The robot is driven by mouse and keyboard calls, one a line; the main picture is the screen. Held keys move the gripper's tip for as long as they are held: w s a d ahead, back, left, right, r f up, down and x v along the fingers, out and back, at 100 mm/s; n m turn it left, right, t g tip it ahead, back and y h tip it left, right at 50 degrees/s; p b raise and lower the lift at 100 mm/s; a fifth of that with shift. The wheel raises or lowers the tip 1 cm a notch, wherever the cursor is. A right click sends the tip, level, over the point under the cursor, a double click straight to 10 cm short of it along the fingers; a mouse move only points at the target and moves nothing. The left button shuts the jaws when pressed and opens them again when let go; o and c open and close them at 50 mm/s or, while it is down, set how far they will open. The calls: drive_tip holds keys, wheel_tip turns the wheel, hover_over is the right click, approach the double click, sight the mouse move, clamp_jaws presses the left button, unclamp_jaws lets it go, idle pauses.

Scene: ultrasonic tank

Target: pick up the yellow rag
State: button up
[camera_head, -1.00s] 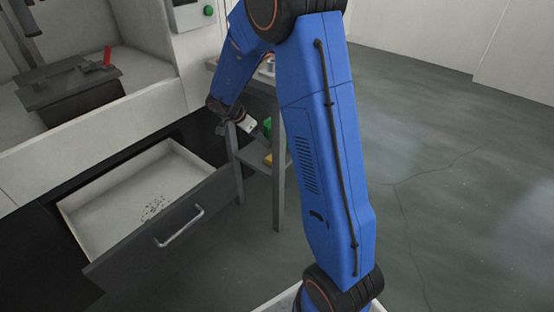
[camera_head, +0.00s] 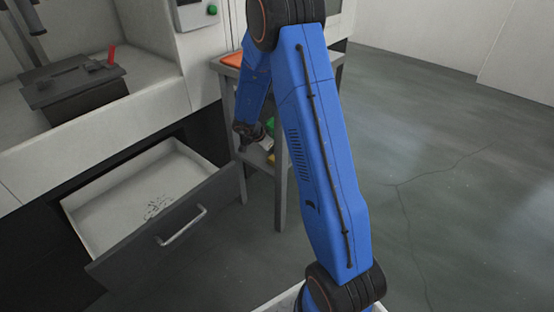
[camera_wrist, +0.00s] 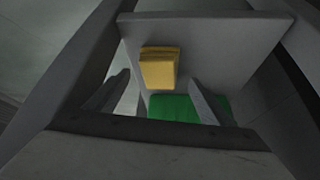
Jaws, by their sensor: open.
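The yellow rag (camera_wrist: 160,68) is a folded block lying on the grey lower shelf (camera_wrist: 222,40) in the wrist view. In the head view a small part of the yellow rag (camera_head: 271,160) shows beyond my wrist, between the stand's legs. My gripper (camera_wrist: 160,80) is open, with its two grey fingers apart at left and right. The rag appears between and beyond the fingertips, with nothing held. In the head view my arm hides most of the gripper and part of the shelf.
A green object (camera_wrist: 185,108) lies beside the rag, partly behind the right finger. The stand's legs (camera_head: 280,190) flank the shelf. An orange item (camera_head: 232,60) lies on its top. An open drawer (camera_head: 165,235) is at left. Floor at right is clear.

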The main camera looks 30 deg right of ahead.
drive_tip(key=shift+x, duration=1.1)
drive_tip(key=c, duration=1.1)
drive_tip(key=a+r, duration=0.2)
drive_tip(key=a, duration=0.2)
drive_tip(key=s+a+r, duration=0.1)
drive_tip(key=a+r, duration=0.2)
drive_tip(key=a, duration=0.2)
drive_tip(key=s+a+r, duration=0.1)
drive_tip(key=a+r, duration=0.2)
drive_tip(key=a, duration=0.2)
drive_tip(key=shift+o, duration=0.4)
